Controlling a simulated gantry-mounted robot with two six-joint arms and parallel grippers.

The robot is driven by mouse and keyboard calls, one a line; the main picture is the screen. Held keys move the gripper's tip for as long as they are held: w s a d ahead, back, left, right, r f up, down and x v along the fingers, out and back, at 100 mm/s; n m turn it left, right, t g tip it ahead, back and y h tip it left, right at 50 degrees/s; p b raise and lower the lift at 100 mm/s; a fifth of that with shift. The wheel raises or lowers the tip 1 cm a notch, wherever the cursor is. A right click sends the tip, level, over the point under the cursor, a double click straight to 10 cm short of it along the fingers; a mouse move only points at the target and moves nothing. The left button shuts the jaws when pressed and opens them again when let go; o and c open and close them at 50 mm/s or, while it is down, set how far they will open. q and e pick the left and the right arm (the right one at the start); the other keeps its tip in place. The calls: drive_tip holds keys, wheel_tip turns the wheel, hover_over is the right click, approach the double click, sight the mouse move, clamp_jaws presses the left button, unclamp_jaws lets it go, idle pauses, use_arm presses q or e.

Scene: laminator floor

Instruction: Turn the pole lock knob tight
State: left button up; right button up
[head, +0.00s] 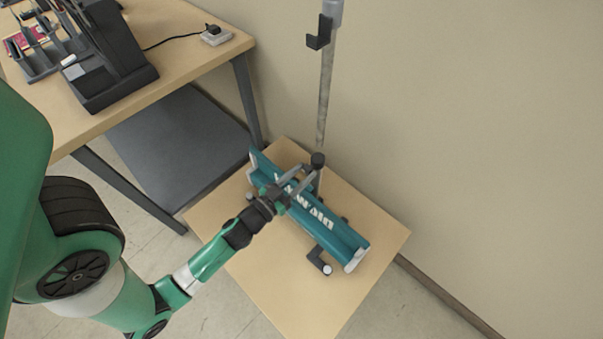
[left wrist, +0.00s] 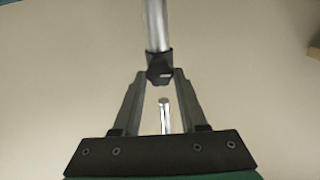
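A slim grey pole (head: 325,95) rises from the back edge of a teal banner-stand base with white lettering (head: 350,240). In the left wrist view, the dark knob and collar (left wrist: 160,68) show below the wider pole (left wrist: 156,25), with a thinner bright rod beneath. My left gripper (head: 310,173) reaches over the base toward the knob. My right gripper is out of view.
The base lies on a low wooden stand (head: 305,310). A wooden desk (head: 160,25) with a black device (head: 105,65) stands at upper left. The wall is close behind the pole.

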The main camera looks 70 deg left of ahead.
use_arm(q)
clamp_jaws()
drive_tip(key=shift+m, duration=0.4)
drive_tip(key=m, duration=0.3)
drive_tip(key=shift+m, duration=0.3)
drive_tip(key=m, duration=0.4)
drive_tip(key=shift+d+m+b, duration=0.1)
drive_tip(key=shift+m+b, duration=0.2)
drive_tip(key=shift+m, duration=0.1)
drive_tip(key=m, duration=0.4)
drive_tip(key=shift+w+f, duration=0.1)
drive_tip(key=shift+m, duration=2.4)
